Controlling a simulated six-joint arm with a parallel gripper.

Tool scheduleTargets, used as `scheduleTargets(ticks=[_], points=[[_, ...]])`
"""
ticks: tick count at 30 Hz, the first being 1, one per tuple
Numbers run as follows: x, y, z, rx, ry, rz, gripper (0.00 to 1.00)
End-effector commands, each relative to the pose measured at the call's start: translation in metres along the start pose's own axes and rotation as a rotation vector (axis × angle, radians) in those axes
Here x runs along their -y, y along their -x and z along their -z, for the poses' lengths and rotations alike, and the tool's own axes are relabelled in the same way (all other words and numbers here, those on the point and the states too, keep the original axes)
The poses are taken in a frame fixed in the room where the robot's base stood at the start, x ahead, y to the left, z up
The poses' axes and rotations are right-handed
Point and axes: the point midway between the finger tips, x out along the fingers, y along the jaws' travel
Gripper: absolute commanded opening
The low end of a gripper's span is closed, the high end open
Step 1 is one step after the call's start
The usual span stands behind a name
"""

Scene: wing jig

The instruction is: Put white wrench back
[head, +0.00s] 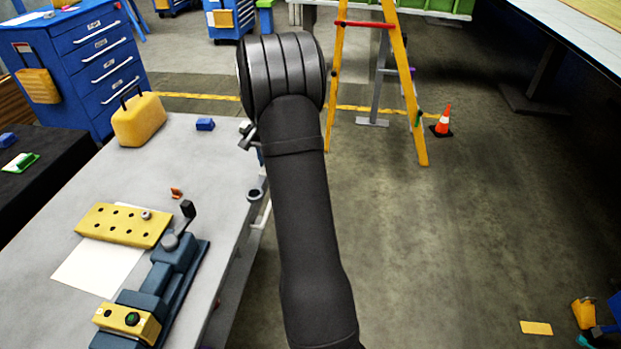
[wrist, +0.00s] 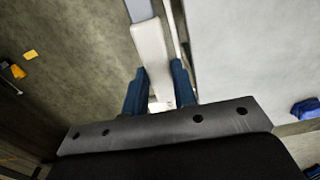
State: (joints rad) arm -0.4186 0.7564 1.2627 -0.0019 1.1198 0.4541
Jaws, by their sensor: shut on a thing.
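The white wrench (wrist: 152,48) shows in the wrist view as a long pale bar running up from between the blue fingers of my gripper (wrist: 159,82). My gripper is shut on it, beside the edge of the grey workbench (head: 216,152). A bluish-grey piece lies at the bar's far end at the top of the wrist view; I cannot tell whether it is part of the wrench. In the head view my arm hides most of my gripper and the held wrench.
A dark ring (head: 255,194) sits at the workbench's right edge, close to my arm. A blue vise (head: 172,262), a yellow drilled block (head: 123,225), a yellow case (head: 139,120) and a small blue block (head: 205,124) are on the bench. Open floor lies right; a yellow ladder (head: 408,85) stands beyond.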

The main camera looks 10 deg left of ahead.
Motion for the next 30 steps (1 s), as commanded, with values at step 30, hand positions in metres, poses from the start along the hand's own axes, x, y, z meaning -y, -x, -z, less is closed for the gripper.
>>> scheduleTargets(ticks=[30], points=[[0.285,0.000,-0.331,-0.001,0.036,-0.001,0.00]])
